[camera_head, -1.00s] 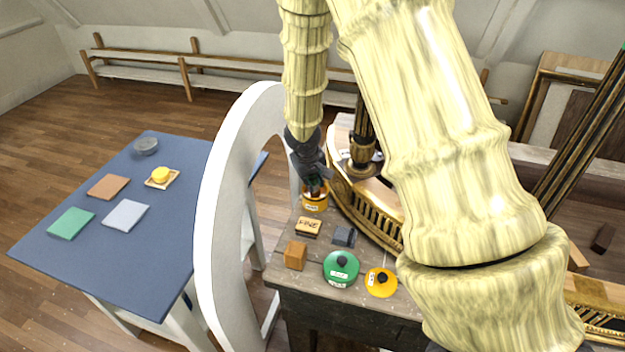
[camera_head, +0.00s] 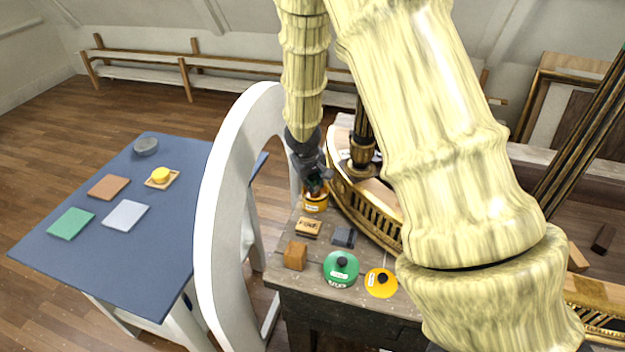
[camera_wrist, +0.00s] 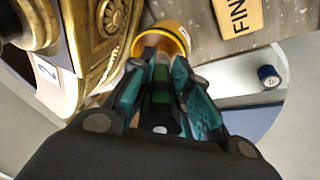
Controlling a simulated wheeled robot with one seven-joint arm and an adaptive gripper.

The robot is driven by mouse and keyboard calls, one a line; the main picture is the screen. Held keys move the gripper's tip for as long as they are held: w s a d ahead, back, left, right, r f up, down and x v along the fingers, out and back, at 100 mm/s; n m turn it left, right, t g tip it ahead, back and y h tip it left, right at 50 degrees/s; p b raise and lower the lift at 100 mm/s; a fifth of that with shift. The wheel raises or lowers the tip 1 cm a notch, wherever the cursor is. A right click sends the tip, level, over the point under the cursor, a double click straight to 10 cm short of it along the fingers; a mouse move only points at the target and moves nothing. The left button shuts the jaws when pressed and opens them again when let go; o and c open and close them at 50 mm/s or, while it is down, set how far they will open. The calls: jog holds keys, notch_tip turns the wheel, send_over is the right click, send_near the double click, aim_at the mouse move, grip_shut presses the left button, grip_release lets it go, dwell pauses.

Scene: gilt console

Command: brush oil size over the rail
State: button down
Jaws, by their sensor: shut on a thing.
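My gripper (camera_head: 316,186) is shut on a slim dark-green handle, which looks like the brush (camera_wrist: 161,98). It points down over the yellow-orange pot (camera_head: 315,205) at the bench's back left. In the wrist view the handle runs between my fingers toward the pot's mouth (camera_wrist: 172,30). The brush's bristles are hidden, so I cannot tell whether they touch the inside of the pot. The gilt console rail (camera_head: 376,217), curved and fluted, lies just right of the pot. Its carved gilt front with a rosette (camera_wrist: 108,22) fills the wrist view's upper left.
On the bench are a "FINE" block (camera_head: 308,227), a dark grey block (camera_head: 344,237), an orange-brown block (camera_head: 295,255), a green lid (camera_head: 341,268) and a yellow lid (camera_head: 381,282). A white arch (camera_head: 215,220) stands left, before a blue table (camera_head: 150,265).

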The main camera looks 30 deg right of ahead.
jog(key=shift+r+p, duration=2.65)
jog(key=shift+r, duration=0.8)
